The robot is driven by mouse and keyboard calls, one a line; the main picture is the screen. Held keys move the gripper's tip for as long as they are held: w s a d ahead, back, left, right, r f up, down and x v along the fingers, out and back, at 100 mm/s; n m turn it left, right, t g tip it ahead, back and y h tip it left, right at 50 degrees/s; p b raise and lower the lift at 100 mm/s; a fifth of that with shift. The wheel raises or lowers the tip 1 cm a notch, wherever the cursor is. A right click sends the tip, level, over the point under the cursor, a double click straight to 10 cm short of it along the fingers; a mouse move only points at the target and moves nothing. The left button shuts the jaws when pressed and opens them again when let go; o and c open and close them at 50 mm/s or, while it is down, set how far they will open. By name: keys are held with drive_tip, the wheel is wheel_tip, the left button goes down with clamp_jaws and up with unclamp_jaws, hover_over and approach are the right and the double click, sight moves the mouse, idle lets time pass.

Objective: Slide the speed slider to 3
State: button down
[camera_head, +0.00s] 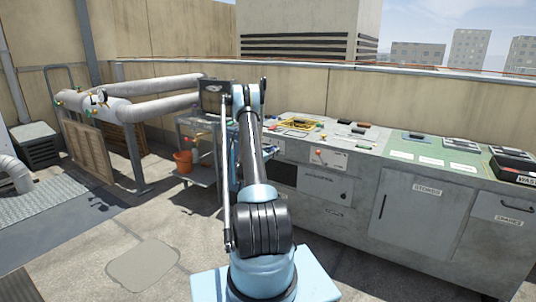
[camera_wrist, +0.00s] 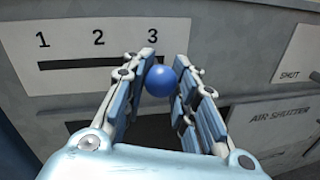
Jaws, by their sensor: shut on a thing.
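In the wrist view the speed slider's blue ball knob (camera_wrist: 160,82) sits between the two fingers of my gripper (camera_wrist: 166,60), which is shut on it. The slider panel (camera_wrist: 80,85) is a pale plate with a dark horizontal slot (camera_wrist: 95,62). The numbers 1, 2 and 3 stand above the slot from left to right. The knob appears just right of and below the 3. The left finger covers the slot's right end, so the knob's exact position along it cannot be told. In the head view my arm hides the gripper and the slider.
A long grey control counter (camera_head: 335,200) carries several panels and switches on top. An orange bucket (camera_head: 183,161) stands on a cart at left.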

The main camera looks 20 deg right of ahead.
drive_tip(key=c, duration=1.3)
unclamp_jaws()
drive_tip(key=shift+s+d, duration=0.4)
drive_tip(key=shift+w+a, duration=0.1)
drive_tip(key=shift+a, duration=0.15)
drive_tip(key=shift+a, duration=0.2)
drive_tip(key=v, duration=1.1)
drive_tip(key=shift+a, duration=0.2)
drive_tip(key=shift+f, duration=0.1)
